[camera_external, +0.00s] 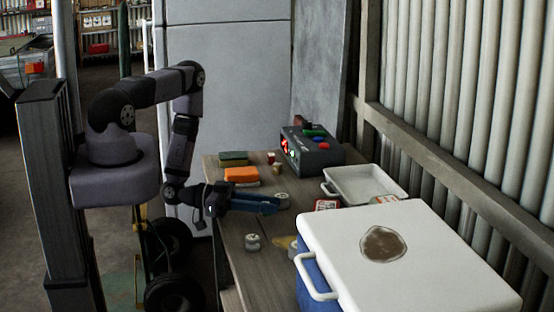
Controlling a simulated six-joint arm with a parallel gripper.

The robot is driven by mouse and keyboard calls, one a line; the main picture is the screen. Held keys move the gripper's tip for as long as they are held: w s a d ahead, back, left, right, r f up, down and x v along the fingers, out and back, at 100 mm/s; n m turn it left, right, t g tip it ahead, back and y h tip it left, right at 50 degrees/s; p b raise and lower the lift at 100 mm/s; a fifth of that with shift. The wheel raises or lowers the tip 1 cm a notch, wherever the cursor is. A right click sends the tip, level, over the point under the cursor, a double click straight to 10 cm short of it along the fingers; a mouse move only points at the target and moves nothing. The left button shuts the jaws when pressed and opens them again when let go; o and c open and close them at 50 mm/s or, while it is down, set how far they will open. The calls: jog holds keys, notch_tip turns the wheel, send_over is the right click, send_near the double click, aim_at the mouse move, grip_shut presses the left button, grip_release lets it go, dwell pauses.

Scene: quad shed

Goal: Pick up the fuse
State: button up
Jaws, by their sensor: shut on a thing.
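My gripper (279,204) reaches right over the wooden bench, with its blue fingers shut. At its tips is a small grey-white round piece (284,198), which appears to be the fuse. The fingers partly hide it, and I cannot tell whether it touches the bench top. A similar grey-white round piece (252,242) stands on the bench nearer the camera, apart from my gripper.
On the wooden bench (236,262) are an orange block (241,175), a green sponge-like block (233,158), a dark box with coloured buttons (318,154) and a white tray (364,183). A large white-lidded cooler (440,255) fills the near right.

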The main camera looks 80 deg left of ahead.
notch_tip(320, 180, up, 8)
jog(key=p, duration=0.5)
jog(key=shift+p, duration=0.4)
jog(key=d+r+m+h, duration=0.1)
jog(key=d+r, duration=0.4)
jog(key=d, duration=0.1)
jog(key=shift+s+g+h, duration=0.2)
jog(key=shift+g+h, duration=0.1)
jog(key=shift+g, duration=0.1)
jog(key=shift+n+t+y, duration=0.5)
jog(key=shift+y, duration=0.4)
jog(key=a+f, duration=0.2)
jog(key=a, duration=0.1)
jog(key=a+f, duration=0.3)
jog(key=shift+w+f, duration=0.1)
jog(key=shift+w, duration=0.1)
notch_tip(320, 180, down, 5)
jog(key=b, duration=0.4)
jog(key=shift+f, duration=0.1)
